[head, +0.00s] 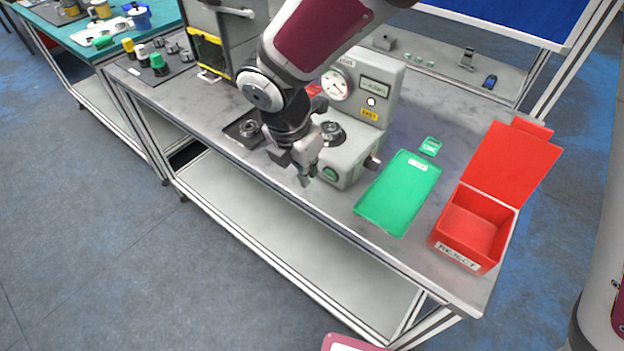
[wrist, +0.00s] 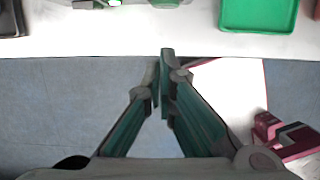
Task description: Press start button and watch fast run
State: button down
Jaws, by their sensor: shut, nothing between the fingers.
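The grey test machine (head: 380,95) stands on the grey bench, with a dial gauge and a small display on its upright panel. A round green start button (head: 330,174) is on the front of its base. My gripper (head: 306,182) is shut and empty, just in front of and left of that button, and I cannot tell whether it touches. A bit of green shows at the top of the wrist view, partly cut off. My arm hides part of the machine.
A green tray (head: 400,192) and an open red reject box (head: 470,225) stand to the right. A grey cabinet (head: 225,40) stands at the back left. A dark mat (head: 150,75) with small parts lies at the left end. Open floor lies in front.

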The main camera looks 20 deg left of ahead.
jog(key=shift+v, duration=1.85)
dwell(0.6)
jog(key=d+r+m, duration=0.6)
jog(key=d+m, duration=0.1)
jog(key=d, duration=0.3)
jog(key=d+r+m, duration=0.6)
jog(key=d+m, duration=0.1)
jog(key=d, duration=0.3)
jog(key=s+d+r+m+t+y, duration=0.1)
jog(key=s+d+r+m+t, duration=0.1)
jog(key=s+d+m, duration=1)
jog(key=d+r+m, duration=0.1)
jog(key=m, duration=0.5)
jog(key=shift+d+r, duration=0.25)
jog(key=shift+d, duration=0.1)
